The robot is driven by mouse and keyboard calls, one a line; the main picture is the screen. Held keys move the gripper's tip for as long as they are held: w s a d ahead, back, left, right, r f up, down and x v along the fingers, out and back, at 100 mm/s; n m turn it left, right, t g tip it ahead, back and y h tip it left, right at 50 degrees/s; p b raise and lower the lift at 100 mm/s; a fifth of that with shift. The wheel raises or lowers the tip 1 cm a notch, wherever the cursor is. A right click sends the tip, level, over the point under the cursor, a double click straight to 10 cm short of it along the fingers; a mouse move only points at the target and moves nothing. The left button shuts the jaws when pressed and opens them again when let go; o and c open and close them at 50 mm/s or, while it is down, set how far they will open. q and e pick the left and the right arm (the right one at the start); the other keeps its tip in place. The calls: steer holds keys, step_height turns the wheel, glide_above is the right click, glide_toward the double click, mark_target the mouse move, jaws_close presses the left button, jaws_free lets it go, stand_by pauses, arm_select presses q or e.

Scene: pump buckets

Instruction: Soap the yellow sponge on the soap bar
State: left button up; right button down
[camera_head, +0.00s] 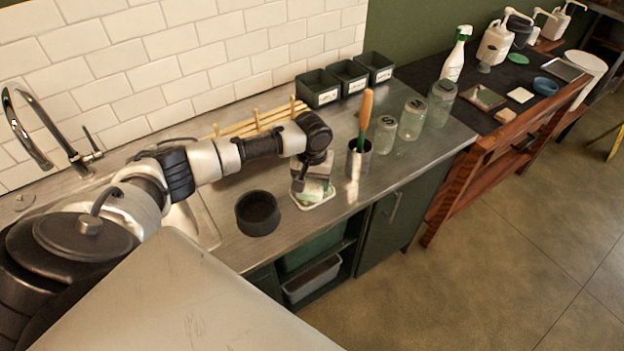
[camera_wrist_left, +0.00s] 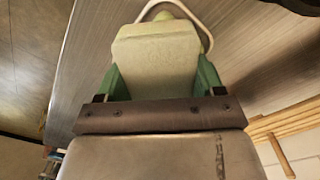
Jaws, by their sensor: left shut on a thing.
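My left gripper (camera_head: 311,180) points down over the white soap dish (camera_head: 327,197) on the steel counter. In the left wrist view it is shut on a pale yellowish block, the sponge (camera_wrist_left: 155,55), held between two green fingers. A pale piece of the soap bar (camera_wrist_left: 166,14) shows just beyond the sponge, inside the dish's white rim. The sponge is over or against the soap; I cannot tell whether they touch. The wrist and fingers hide much of both in the head view. My right gripper is not in view.
A dark round bowl (camera_head: 258,213) stands left of the dish. A metal cup (camera_head: 359,160) with an orange-handled tool (camera_head: 365,112) stands close on the right, near several glass jars (camera_head: 412,118). A wooden rack (camera_head: 262,121) lies behind my arm. The counter's front edge is close.

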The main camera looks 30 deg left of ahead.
mark_target(312, 180)
arm_select(q)
steer(key=shift+s+f+p, duration=0.15)
steer(key=shift+f+p, duration=0.05)
steer(key=shift+p, duration=0.25)
stand_by(1.7)
steer(key=shift+r, duration=0.1)
step_height(312, 180, up, 5)
steer(key=p, duration=0.6)
steer(key=shift+r, duration=0.1)
steer(key=shift+r+p, duration=0.95)
steer(key=shift+d+f, duration=0.1)
